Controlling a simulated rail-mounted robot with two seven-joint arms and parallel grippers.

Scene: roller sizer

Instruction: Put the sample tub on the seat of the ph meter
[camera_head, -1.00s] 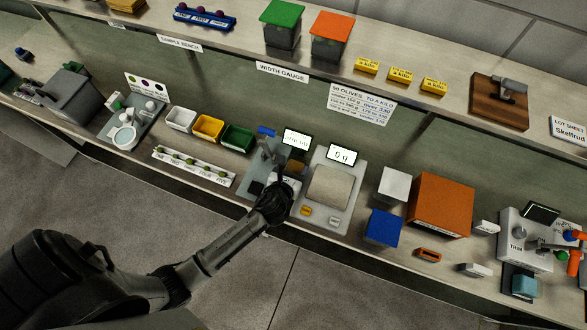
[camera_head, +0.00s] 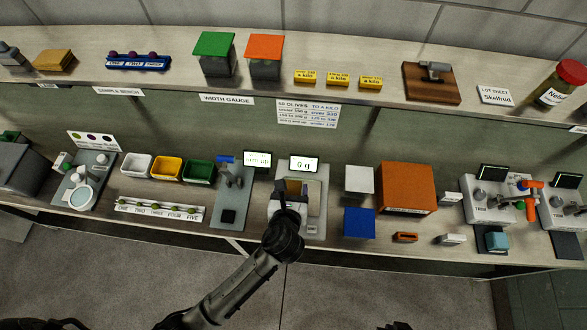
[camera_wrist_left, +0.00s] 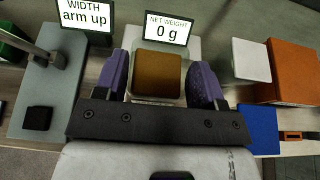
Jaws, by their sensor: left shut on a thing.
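My left gripper (camera_head: 291,188) is shut on a brown block-shaped thing, seemingly the sample tub (camera_wrist_left: 157,75). In the left wrist view the tub sits between the two purple fingers. It is over the scale (camera_head: 316,210), whose display reads 0 g. No label on the tub shows. Two similar instruments with dark displays stand at the right: one marked TRIM (camera_head: 482,205) and another at the right edge (camera_head: 560,212). I cannot tell which is the ph meter. The first has a blue-green tub (camera_head: 497,240) on its dark pad; the second's dark pad (camera_head: 568,245) looks bare.
The width gauge (camera_head: 229,207) stands left of the scale. A white block (camera_head: 359,179), blue block (camera_head: 359,222) and large orange box (camera_head: 406,188) stand between the scale and the instruments. An orange piece (camera_head: 405,237) and white piece (camera_head: 452,239) lie near the front edge.

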